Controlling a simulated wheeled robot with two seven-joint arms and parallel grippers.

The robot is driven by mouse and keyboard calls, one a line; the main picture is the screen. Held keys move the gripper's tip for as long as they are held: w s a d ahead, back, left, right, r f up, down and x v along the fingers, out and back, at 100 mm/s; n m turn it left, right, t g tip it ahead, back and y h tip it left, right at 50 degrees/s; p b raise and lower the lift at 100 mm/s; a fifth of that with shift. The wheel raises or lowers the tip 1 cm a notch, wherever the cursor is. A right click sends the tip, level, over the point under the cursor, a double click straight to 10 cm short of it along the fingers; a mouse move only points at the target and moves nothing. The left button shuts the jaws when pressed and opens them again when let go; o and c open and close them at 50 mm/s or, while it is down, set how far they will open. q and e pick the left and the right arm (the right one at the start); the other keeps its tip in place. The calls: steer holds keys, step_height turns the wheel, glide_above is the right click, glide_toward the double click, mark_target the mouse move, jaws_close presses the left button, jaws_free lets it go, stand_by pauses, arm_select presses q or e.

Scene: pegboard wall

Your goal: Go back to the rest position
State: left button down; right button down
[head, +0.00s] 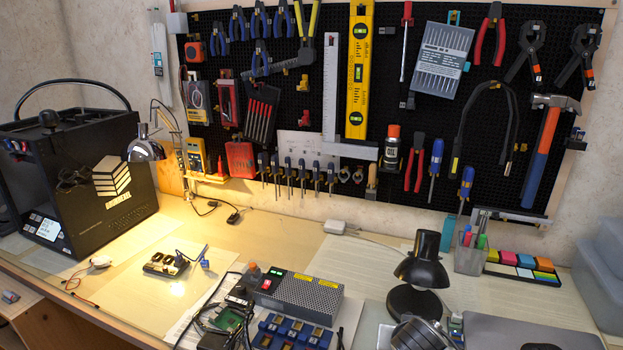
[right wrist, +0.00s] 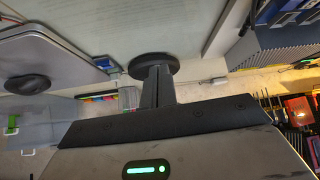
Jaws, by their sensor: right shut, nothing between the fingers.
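My right gripper (right wrist: 158,72) shows in the right wrist view, its two dark fingers together and pointing up the picture. Nothing is held between them. Its dark body, with a lit green strip, fills the bottom of that view. The desk appears upside down beyond it, and a round black disc shows behind the fingertips. Whether the fingers touch anything cannot be told. My left gripper is in neither view.
A black desk lamp (head: 421,267) stands near a grey power box (head: 306,295). A black 3D printer (head: 85,180) is at left. Tools hang on the pegboard (head: 400,95). The desk's middle (head: 285,240) is mostly clear.

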steer(key=s+a+n+g+y, duration=0.1)
steer(key=s+n+g+y, duration=0.4)
steer(key=s, duration=2.3)
steer(key=w+a+f+n+t, duration=0.1)
steer(key=w+a+f+t, duration=0.3)
steer(key=f+t, duration=0.3)
steer(key=shift+x, duration=1.45)
steer(key=shift+s+a+f, duration=0.1)
steer(key=shift+s+a, duration=0.05)
